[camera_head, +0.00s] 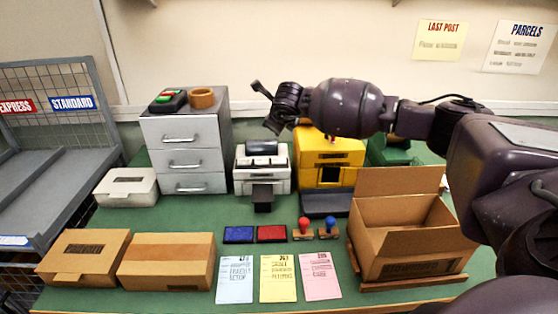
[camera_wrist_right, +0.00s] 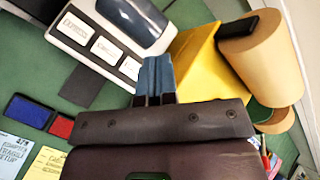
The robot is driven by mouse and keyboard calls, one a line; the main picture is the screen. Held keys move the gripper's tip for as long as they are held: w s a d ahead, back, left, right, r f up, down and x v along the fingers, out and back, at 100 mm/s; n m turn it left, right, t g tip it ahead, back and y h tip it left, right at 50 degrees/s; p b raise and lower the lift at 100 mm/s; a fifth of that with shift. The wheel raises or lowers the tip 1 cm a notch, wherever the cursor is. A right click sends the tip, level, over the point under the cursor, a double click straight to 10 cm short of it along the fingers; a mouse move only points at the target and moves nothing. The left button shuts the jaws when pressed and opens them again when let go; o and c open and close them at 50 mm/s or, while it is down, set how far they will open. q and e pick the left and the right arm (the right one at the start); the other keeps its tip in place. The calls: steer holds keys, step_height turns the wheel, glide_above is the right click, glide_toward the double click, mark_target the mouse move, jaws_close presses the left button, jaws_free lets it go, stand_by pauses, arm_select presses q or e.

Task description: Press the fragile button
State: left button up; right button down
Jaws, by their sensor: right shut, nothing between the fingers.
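The white label printer (camera_head: 263,170) stands on the green table beside the grey drawer unit. In the right wrist view, the printer (camera_wrist_right: 88,16) shows a dark window and three white labelled buttons in a row: one far left (camera_wrist_right: 73,27), one in the middle (camera_wrist_right: 105,47) and one nearest the fingers (camera_wrist_right: 130,68). Their lettering is too small to read surely, so I cannot tell which is fragile. My right gripper (camera_wrist_right: 155,75) is shut and empty, its fingertips beside the nearest button in that view; contact cannot be told. In the head view my right gripper (camera_head: 273,127) is above the printer.
A yellow machine (camera_head: 345,158) stands right of the printer. An open cardboard box (camera_head: 405,235) is at the front right. Blue (camera_head: 238,234) and red (camera_head: 272,233) pads, two stamps and three paper slips lie in front. Closed boxes (camera_head: 170,260) are at the front left.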

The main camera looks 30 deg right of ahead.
steer(key=f, duration=0.1)
steer(key=b, duration=0.3)
glide_above(278, 160)
step_height(278, 160, down, 7)
steer(key=shift+a+r, duration=0.1)
steer(key=shift+f, duration=0.5)
steer(key=shift+r, duration=0.1)
stand_by(0.8)
stand_by(0.7)
steer(key=shift+f+b, duration=0.4)
steer(key=shift+f, duration=0.1)
